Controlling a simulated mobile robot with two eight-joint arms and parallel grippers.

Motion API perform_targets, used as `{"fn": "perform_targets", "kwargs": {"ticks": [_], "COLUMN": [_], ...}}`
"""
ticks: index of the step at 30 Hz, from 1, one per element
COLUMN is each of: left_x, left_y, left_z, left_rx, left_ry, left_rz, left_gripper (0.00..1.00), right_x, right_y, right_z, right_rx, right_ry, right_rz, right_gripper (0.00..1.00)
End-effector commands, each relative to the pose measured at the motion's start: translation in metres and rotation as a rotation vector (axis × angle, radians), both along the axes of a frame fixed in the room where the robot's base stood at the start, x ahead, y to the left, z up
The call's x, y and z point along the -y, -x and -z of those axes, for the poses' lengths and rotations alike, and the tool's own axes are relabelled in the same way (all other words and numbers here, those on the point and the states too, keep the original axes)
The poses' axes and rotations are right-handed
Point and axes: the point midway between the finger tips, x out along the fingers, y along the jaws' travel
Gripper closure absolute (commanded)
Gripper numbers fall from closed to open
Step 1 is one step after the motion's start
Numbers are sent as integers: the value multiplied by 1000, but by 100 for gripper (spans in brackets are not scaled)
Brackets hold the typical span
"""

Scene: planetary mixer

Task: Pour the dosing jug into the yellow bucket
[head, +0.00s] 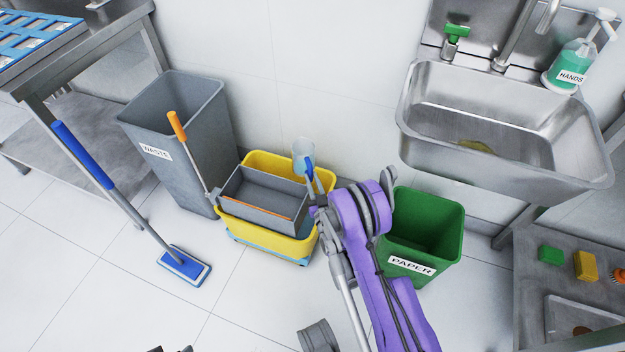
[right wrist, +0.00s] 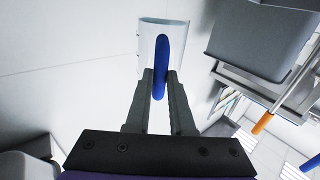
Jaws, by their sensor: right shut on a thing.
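The dosing jug (head: 303,150) is a clear vessel with a blue handle, over the back right part of the yellow bucket (head: 262,246) in the head view. It looks roughly upright there; its contents cannot be made out. My right gripper (head: 313,190) is shut on the blue handle. In the right wrist view the jug (right wrist: 148,42) stands beyond the fingers of my right gripper (right wrist: 161,88), with the handle between them. The yellow bucket stands on the floor with a grey wringer (head: 262,198) over its front. Small dark tips at the bottom edge may be my left gripper.
A grey waste bin (head: 190,120) stands left of the bucket, a green paper bin (head: 425,235) right of it. An orange-topped handle (head: 178,125) rises at the wringer's left. A blue mop (head: 184,266) stands at front left. The sink (head: 500,130) is at upper right.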

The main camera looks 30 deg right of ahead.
Motion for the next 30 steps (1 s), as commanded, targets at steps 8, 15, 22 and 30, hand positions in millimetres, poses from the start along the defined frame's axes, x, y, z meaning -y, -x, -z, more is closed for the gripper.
{"fn": "perform_targets", "kwargs": {"ticks": [8, 15, 22, 30], "left_x": [0, 0, 0, 0], "left_y": [1, 3, 3, 3], "left_z": [-4, -14, -15, -18], "left_rx": [-1, -1, -1, -1], "left_ry": [0, 0, 0, 0], "left_rz": [0, 0, 0, 0], "left_gripper": [50, 50, 50, 50], "right_x": [0, 0, 0, -6], "right_y": [0, 0, 0, 2], "right_z": [-12, -37, -41, -49], "right_rx": [-1, 0, -1, -1], "right_ry": [0, 0, 0, -1], "right_rz": [0, 0, 0, -8], "right_gripper": [100, 100, 100, 100]}}
